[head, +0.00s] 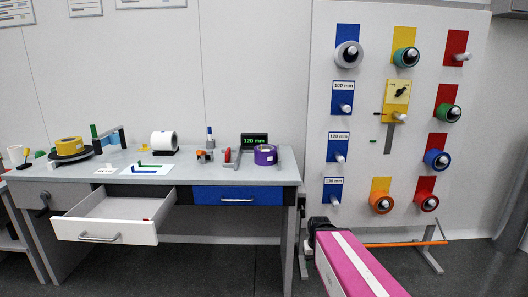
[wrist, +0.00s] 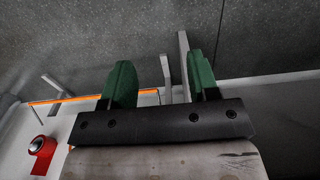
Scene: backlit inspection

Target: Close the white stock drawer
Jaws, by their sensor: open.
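The white stock drawer (head: 105,230) stands pulled out of the desk's left side in the head view. Its front panel has a grey bar handle (head: 100,238), and a small red item (head: 146,219) lies inside near the front. My pink arm reaches in at the lower right of the head view, well to the right of the drawer, and hides part of the floor. In the wrist view my gripper (wrist: 161,85) is open and empty, its two green fingers apart. The drawer is not in the wrist view.
A closed blue drawer (head: 237,192) sits right of the white one. The desk top (head: 225,174) carries tape rolls and small tools. A pegboard (head: 365,170) with tape rolls stands at the right, with an orange bar (head: 405,244) low before it. Floor before the desk is clear.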

